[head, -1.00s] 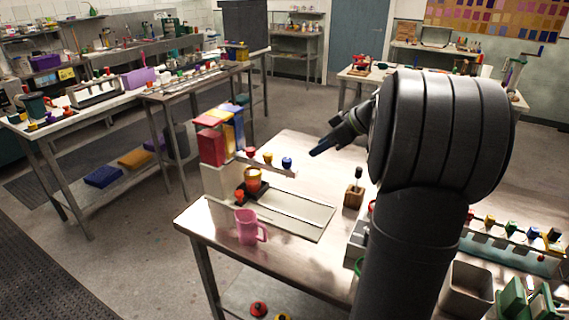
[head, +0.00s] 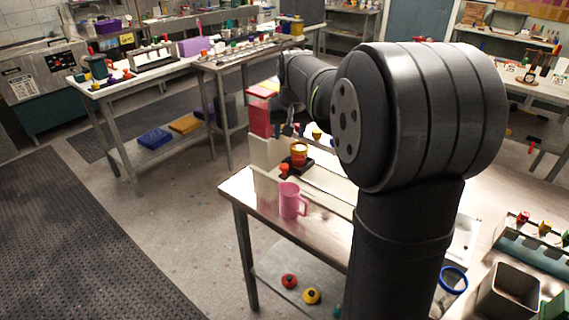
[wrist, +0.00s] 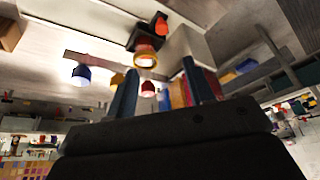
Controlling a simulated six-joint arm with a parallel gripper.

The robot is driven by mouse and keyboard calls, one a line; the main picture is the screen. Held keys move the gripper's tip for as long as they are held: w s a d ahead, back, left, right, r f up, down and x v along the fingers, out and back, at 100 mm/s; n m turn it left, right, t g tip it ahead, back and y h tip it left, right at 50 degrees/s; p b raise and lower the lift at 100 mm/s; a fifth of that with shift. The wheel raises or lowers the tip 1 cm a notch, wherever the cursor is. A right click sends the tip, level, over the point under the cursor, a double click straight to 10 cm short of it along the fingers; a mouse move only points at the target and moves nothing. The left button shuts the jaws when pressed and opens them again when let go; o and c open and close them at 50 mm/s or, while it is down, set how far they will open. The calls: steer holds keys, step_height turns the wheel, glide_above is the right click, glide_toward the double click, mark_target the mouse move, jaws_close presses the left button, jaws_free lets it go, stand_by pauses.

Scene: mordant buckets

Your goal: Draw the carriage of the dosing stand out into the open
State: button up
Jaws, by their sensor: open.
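The dosing stand (head: 265,150) has a pale column, a red hopper (head: 259,118) on top and a low pale base. Its black carriage (head: 307,169) sits low on the base, holding an orange cup (head: 299,149), with a small orange-red knob (head: 284,170) at its near side. In the wrist view the cup (wrist: 145,54) and carriage (wrist: 138,38) show beyond my fingers, beside a bar with blue (wrist: 81,76), orange and red knobs. In the head view my arm hides part of the stand.
A pink mug (head: 290,201) stands in front of the stand, near the table's front edge. A metal box (head: 508,292) and a rack with coloured knobs (head: 535,245) are at the right. Red and yellow pieces lie on the lower shelf (head: 290,268).

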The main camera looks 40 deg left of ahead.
glide_toward(285, 166)
steer(key=x, duration=0.8)
steer(key=shift+a+f, duration=0.15)
steer(key=shift+c, duration=0.5)
jaws_close()
